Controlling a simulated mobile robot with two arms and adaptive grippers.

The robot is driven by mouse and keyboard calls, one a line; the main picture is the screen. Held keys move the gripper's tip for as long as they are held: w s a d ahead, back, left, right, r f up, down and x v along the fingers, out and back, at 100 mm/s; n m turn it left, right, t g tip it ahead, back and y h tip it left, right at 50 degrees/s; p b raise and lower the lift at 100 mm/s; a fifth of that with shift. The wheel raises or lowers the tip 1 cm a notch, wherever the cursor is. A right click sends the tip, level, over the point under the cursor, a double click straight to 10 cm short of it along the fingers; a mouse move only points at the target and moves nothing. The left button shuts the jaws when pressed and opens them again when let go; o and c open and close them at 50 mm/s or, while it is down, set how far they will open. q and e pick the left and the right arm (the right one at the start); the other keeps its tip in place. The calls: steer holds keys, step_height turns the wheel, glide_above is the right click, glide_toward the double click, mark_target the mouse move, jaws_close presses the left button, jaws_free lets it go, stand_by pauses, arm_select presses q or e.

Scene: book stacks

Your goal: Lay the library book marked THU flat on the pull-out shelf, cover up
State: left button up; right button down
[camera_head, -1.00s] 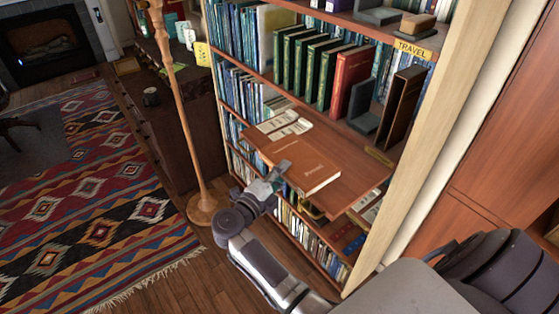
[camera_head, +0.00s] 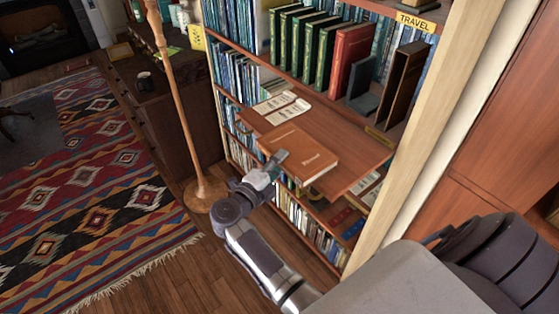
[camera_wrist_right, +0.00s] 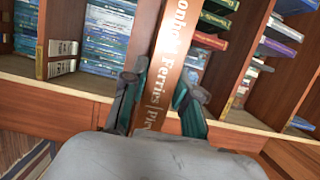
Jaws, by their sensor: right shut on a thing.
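An orange-brown book (camera_head: 300,152) with pale lettering shows its cover up over the pull-out shelf (camera_head: 362,152) in the head view. My right gripper (camera_head: 274,166) is shut on the book's near edge. I cannot tell whether the book touches the shelf or hangs just above it. In the right wrist view the fingers (camera_wrist_right: 158,100) grip the book's spine (camera_wrist_right: 180,55), which carries white lettering. I cannot read a THU mark. My left gripper is not in view.
Pale printed papers (camera_head: 281,107) lie at the shelf's back left. Green books (camera_head: 308,45), a red book (camera_head: 348,58) and a dark upright holder (camera_head: 400,82) stand above. A wooden lamp stand (camera_head: 180,110) is at left. Bare shelf shows right of the book.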

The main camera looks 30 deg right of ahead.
steer(key=shift+f, duration=0.15)
stand_by(0.5)
steer(key=c, duration=0.8)
jaws_free()
steer(key=shift+f, duration=0.1)
